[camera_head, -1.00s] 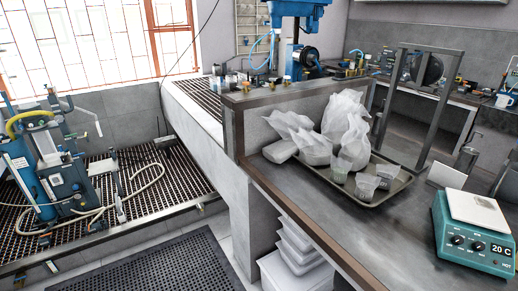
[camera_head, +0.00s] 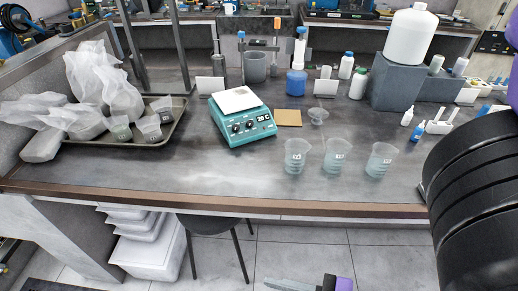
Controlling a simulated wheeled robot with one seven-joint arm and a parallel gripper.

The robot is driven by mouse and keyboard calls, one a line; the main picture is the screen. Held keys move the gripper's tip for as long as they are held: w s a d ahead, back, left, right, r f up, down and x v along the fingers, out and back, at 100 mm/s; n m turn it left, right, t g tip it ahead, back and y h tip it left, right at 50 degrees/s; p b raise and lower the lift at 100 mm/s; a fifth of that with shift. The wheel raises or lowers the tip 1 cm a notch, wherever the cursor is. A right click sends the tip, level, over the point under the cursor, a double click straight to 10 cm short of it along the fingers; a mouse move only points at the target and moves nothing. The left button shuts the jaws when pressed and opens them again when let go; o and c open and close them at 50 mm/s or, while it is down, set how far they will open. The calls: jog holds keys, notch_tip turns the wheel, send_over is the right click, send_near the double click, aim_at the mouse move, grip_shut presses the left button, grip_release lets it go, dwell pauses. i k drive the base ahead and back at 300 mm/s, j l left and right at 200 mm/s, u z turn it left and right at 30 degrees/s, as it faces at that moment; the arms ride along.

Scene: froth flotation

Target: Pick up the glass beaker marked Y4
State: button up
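Three clear glass beakers stand upright in a row near the bench's front edge: a left one (camera_head: 296,158), a middle one (camera_head: 336,158) and a right one (camera_head: 380,161). Each has a small dark marking that I cannot read surely. Three smaller cups (camera_head: 149,129) with labels stand on the tray at left; I cannot read Y4 on any of them. A grey, black and purple piece at the bottom edge seems to be my gripper (camera_head: 290,285), partly cut off. It is below and in front of the bench, apart from the beakers. Its opening does not show.
A teal hotplate (camera_head: 243,124) stands left of the beakers, with a tan pad (camera_head: 288,118) and a small glass dish (camera_head: 318,115) behind them. The tray (camera_head: 180,118) also holds white bags (camera_head: 95,75). A white jug (camera_head: 409,45) stands on a grey block. A stool (camera_head: 212,224) is under the bench.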

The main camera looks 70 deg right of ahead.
aim_at(295, 163)
jog(key=z, duration=1.3)
